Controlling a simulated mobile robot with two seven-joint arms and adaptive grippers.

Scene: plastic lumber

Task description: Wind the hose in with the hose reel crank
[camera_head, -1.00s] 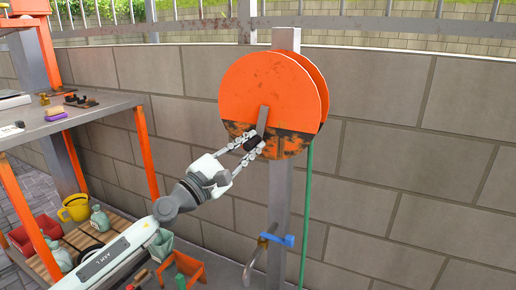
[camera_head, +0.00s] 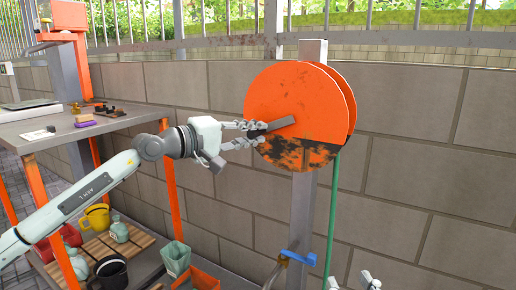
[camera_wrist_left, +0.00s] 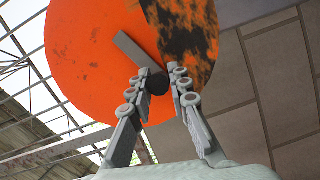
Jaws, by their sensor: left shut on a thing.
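The orange hose reel (camera_head: 290,90), with a rusty black lower part, is mounted on a grey post (camera_head: 304,215). Its grey crank arm (camera_head: 280,124) points left and slightly down from the hub. My left gripper (camera_head: 254,132) is shut on the black crank handle (camera_head: 257,129) at the arm's outer end. The left wrist view shows its fingers (camera_wrist_left: 163,80) around the dark handle, with the crank arm (camera_wrist_left: 135,52) behind. The green hose (camera_head: 332,210) hangs straight down from the reel's right side. Only two fingertips of my right gripper (camera_head: 351,281) show at the bottom edge, apart and empty.
A blue-handled tap (camera_head: 300,257) is low on the post. A stone block wall (camera_head: 430,170) stands behind, with a metal railing above.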

